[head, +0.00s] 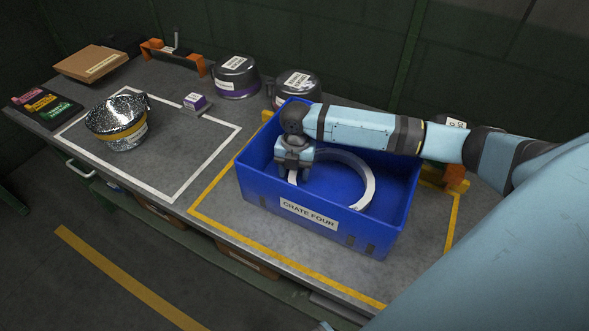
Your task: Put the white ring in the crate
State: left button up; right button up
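The blue crate (370,231), labelled "CRATE FOUR", stands on the table inside a yellow outline. The white ring (367,188) is inside the crate's walls, its lower left part hidden by the front wall. My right gripper (298,176) points down into the crate at the ring's left side. Its fingertips are at the ring band, and a bit of white shows between them. Whether they grip it or stand loose around it, I cannot tell. My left gripper is not in view.
A shiny pot (117,120) and a small box (196,103) are in or by the white outline at left. Two dark lidded pots (236,78) (298,84) stand behind the crate. A cardboard box (90,63) lies at the back left. Orange brackets (172,54) line the back.

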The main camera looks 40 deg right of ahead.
notch_tip(320, 180, up, 12)
jog(key=d, duration=0.1)
jog(key=shift+w+r+p, duration=0.15)
jog(key=shift+w+p, duration=0.25)
jog(key=shift+w, duration=0.05)
jog(key=shift+r, duration=0.1)
dwell(0.5)
